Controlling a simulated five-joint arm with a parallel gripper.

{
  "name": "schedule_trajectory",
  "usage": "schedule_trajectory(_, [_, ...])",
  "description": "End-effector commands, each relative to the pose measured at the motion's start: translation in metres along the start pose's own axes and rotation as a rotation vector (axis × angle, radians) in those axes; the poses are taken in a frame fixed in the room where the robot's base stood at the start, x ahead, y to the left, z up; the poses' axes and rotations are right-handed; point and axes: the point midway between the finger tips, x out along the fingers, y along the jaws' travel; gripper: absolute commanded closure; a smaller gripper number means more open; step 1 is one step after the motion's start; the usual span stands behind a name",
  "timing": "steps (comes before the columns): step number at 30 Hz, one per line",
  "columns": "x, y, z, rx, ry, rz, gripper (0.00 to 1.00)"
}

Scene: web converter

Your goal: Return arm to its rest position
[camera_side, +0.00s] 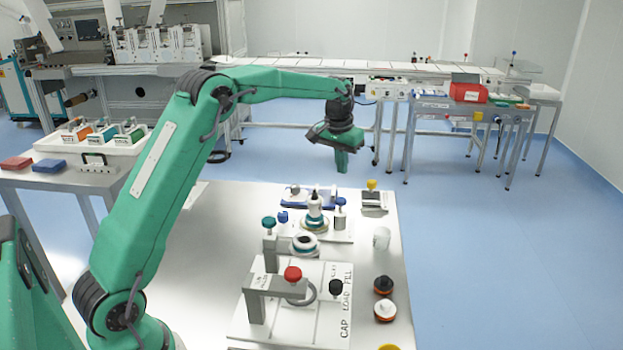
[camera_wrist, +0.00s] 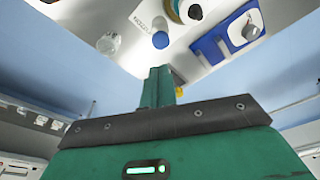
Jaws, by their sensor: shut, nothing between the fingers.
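My green arm reaches across from the left in the side view. My gripper (camera_side: 342,167) hangs at its end, pointing down, high near the far edge of the metal table (camera_side: 190,255). Its fingers are together with nothing between them. In the wrist view the gripper (camera_wrist: 160,85) also shows as closed green fingers, with the table's items beyond them and clear of them.
A white tray (camera_side: 95,138) sits on the left bench. The blue floor (camera_side: 460,240) at right is clear.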

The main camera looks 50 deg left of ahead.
Motion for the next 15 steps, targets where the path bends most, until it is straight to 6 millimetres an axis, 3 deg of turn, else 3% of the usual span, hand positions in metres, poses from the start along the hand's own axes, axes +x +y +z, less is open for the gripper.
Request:
schedule_trajectory(8, [-0.044,0.013,0.03,0.03,0.04,0.006,1.0])
schedule_trajectory(15, [-0.083,0.025,0.07,0.062,0.083,0.013,1.0])
